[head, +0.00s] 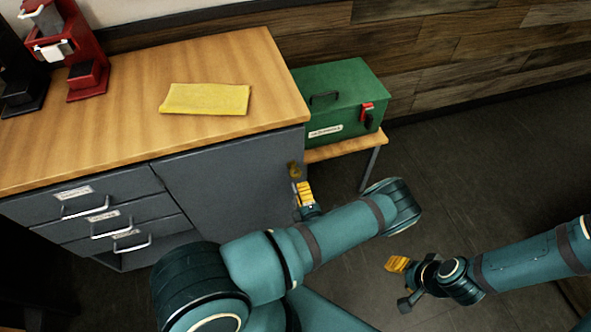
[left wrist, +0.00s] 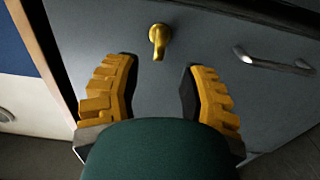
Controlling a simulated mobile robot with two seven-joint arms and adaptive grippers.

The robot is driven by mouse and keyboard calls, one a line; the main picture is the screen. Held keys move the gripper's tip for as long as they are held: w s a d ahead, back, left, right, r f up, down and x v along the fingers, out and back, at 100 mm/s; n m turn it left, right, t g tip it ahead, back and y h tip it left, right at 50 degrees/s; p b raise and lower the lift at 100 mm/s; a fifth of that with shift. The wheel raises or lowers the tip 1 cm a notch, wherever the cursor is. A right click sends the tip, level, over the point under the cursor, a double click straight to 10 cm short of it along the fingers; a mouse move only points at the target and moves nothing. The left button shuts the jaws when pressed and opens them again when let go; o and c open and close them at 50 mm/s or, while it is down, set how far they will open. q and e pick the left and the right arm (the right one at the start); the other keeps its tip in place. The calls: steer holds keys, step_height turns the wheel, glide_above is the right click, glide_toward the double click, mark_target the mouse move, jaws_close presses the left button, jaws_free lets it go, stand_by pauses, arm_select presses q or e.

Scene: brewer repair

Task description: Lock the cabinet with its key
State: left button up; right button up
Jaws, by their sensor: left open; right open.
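The grey cabinet (head: 215,178) stands under the wooden counter, and its door looks closed. A brass-coloured piece (head: 294,170), the key or a small handle, sticks out near the door's right edge. In the left wrist view this brass piece (left wrist: 159,40) shows a round base with a part hanging down. My left gripper (head: 304,190) is open just in front of it; its yellow fingers (left wrist: 158,92) are spread on either side below it, not visibly touching it. My right gripper (head: 398,264) is open and empty above the floor at the right. Whether the cabinet is locked cannot be told.
The wooden counter top (head: 130,125) carries a folded yellow cloth (head: 205,99) and a red machine (head: 75,50). Labelled drawers (head: 100,215) are at the left. A green toolbox (head: 335,95) stands on a low bench (head: 345,147) right of the cabinet. The floor (head: 480,170) at right is clear.

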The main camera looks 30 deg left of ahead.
mark_target(294, 169)
arm_select(q)
steer(key=x, duration=0.9)
steer(key=shift+a+b, duration=0.1)
steer(key=shift+b, duration=0.2)
jaws_close()
